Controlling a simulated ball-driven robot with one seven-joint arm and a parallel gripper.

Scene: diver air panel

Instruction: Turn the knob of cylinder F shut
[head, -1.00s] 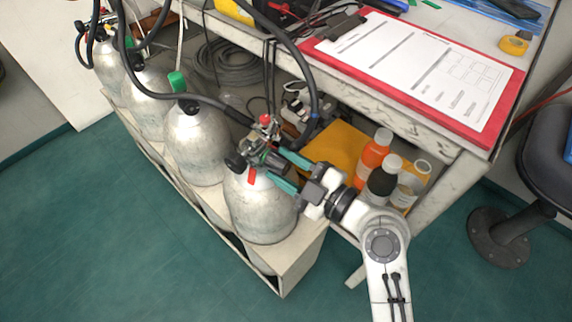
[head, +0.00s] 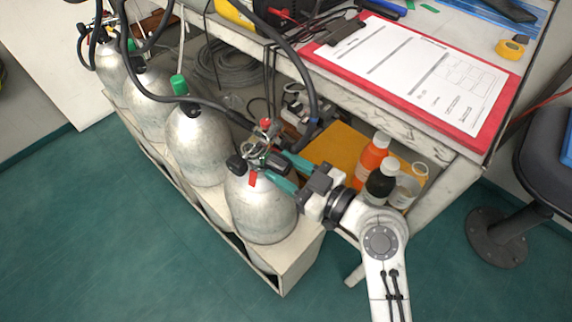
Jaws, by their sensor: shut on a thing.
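The nearest silver cylinder (head: 262,212) stands upright at the right end of the row, with a valve on top and a small red tag (head: 252,179). I cannot read a letter on it. My gripper (head: 272,162) reaches in from the right with its two teal fingers on either side of the dark knob (head: 271,159) on the right side of that valve. It is shut on the knob. The fingers partly hide the knob, so its turn cannot be told. A black hose with a red-topped fitting (head: 265,125) sits at the valve.
Several more silver cylinders (head: 198,145) stand in the pale rack (head: 290,262) to the left, one with a green cap (head: 179,85). Bottles (head: 371,158) stand right behind my gripper. The bench with a red clipboard (head: 480,143) overhangs behind. Green floor is open in front.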

